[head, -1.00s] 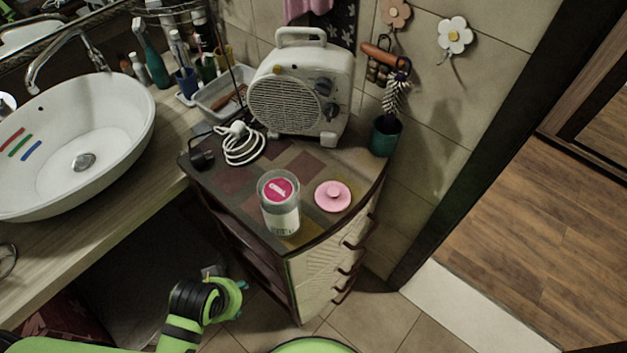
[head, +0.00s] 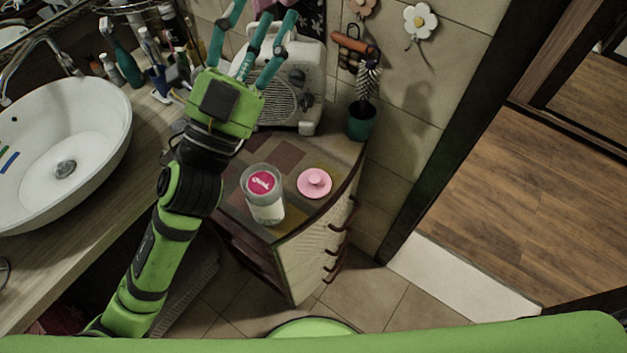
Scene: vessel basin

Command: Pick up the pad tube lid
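The pink round lid with a small knob (head: 314,183) lies flat on the patchwork top of the corner cabinet. The clear pad tube (head: 266,205) stands upright just left of it, with a pink label showing at its top. My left gripper (head: 257,28) is raised above the back left of the cabinet, in front of the heater in this view. Its teal fingers are spread apart with nothing between them. It is well away from the lid, farther up and left in the picture. My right gripper is not in view.
The white heater (head: 305,85) and a dark green cup with a brush (head: 361,122) stand at the cabinet's back. The sink (head: 65,150) is at left. Open wooden floor (head: 490,190) lies at right.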

